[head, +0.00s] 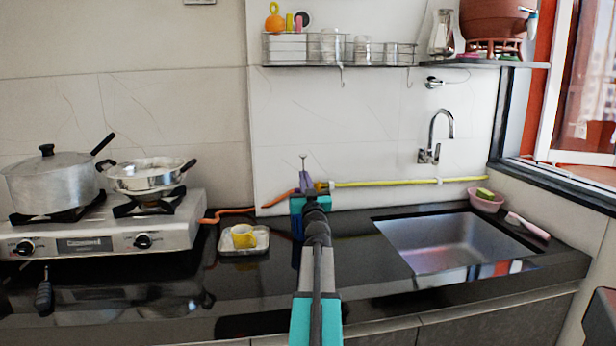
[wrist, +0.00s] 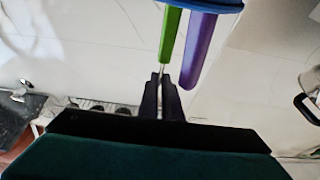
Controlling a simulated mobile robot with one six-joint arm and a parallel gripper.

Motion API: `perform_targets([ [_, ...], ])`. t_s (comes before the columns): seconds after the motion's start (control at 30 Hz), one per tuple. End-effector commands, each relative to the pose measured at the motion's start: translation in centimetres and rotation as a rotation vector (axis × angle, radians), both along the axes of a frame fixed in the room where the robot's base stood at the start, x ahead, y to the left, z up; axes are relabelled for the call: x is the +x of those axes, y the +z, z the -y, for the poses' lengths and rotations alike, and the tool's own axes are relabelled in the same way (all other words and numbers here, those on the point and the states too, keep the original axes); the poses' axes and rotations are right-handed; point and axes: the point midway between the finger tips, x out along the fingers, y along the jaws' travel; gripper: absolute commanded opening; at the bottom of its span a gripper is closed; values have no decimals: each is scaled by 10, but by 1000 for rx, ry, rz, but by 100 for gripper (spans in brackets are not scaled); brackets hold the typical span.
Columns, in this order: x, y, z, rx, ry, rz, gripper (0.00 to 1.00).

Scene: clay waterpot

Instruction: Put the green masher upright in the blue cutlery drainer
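The wrist view is upside down. In it, the green masher (wrist: 171,35) has its green handle running to the blue cutlery drainer (wrist: 222,4) and a thin metal shank between my fingertips. My gripper (wrist: 161,77) is nearly closed, with its tips on this shank. The handle end is lost at the blue rim, so its depth and any contact inside are hidden. A purple handle (wrist: 198,50) stands beside the masher, apart from it. In the head view my gripper (head: 310,197) is by the back wall, and a thin metal top (head: 304,159) rises above a purple handle (head: 304,178).
A stove (head: 105,235) with two pots is at the left. A tray (head: 262,244) with a yellow cup (head: 243,236) lies left of my arm. The sink (head: 455,240) is at the right. A wire rack (head: 340,55) hangs above, and a yellow hose (head: 410,183) runs along the wall.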

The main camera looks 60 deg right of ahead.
Motion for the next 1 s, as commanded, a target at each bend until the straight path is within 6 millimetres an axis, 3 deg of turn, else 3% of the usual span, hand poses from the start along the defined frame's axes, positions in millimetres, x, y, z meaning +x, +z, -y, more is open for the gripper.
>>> perform_targets([
  [0.5, 2, -37, 2, 7, -4, -9, 0],
  [1.0, 0, -53, 0, 1, 0, -1, 0],
])
